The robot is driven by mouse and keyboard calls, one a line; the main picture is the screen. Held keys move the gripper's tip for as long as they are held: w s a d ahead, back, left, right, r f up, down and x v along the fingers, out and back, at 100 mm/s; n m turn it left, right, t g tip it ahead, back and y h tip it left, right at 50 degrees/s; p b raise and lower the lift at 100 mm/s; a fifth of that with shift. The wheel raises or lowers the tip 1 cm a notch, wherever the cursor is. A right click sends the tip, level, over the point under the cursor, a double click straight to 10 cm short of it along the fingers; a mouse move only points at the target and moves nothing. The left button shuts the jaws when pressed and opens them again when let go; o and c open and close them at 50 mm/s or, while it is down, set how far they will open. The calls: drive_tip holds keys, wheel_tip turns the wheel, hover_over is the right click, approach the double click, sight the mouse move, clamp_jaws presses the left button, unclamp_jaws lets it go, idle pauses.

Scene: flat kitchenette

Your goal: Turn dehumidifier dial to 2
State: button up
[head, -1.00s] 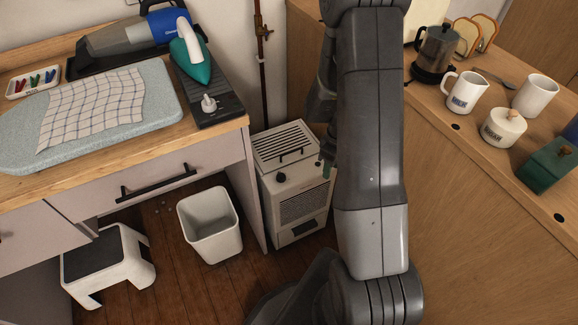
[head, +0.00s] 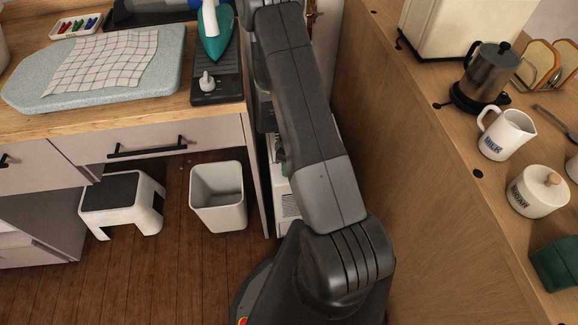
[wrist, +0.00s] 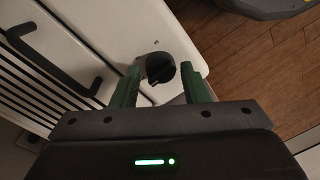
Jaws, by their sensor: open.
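The dehumidifier (head: 289,200) is a white box on the floor beside the cabinet, mostly hidden behind my arm in the head view. In the wrist view its white top (wrist: 125,22) shows a dark handle and slats at the left. Its black dial (wrist: 160,68) sits near the body's edge. My gripper (wrist: 160,84) is open, with a green finger on each side of the dial. I cannot tell whether the fingers touch it. The dial's numbers are too small to read.
A white bin (head: 218,197) and a step stool (head: 122,203) stand on the wooden floor at left. A wooden counter side (head: 400,150) rises close on the right of my arm. The cabinet with a drawer (head: 150,145) is on the left.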

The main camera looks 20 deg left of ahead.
drive_tip(key=shift+f, duration=0.5)
drive_tip(key=c, duration=0.7)
drive_tip(key=m+b, duration=0.2)
drive_tip(key=shift+f+m, duration=0.1)
drive_tip(key=shift+m, duration=0.3)
drive_tip(key=m+b, duration=0.1)
drive_tip(key=m, duration=0.1)
drive_tip(key=shift+s+m+b, duration=0.1)
drive_tip(key=shift+m+b, duration=0.2)
drive_tip(key=m+b, duration=0.1)
drive_tip(key=m, duration=0.5)
drive_tip(key=shift+s+y, duration=0.1)
drive_tip(key=shift+y, duration=0.3)
drive_tip(key=shift+m, duration=0.3)
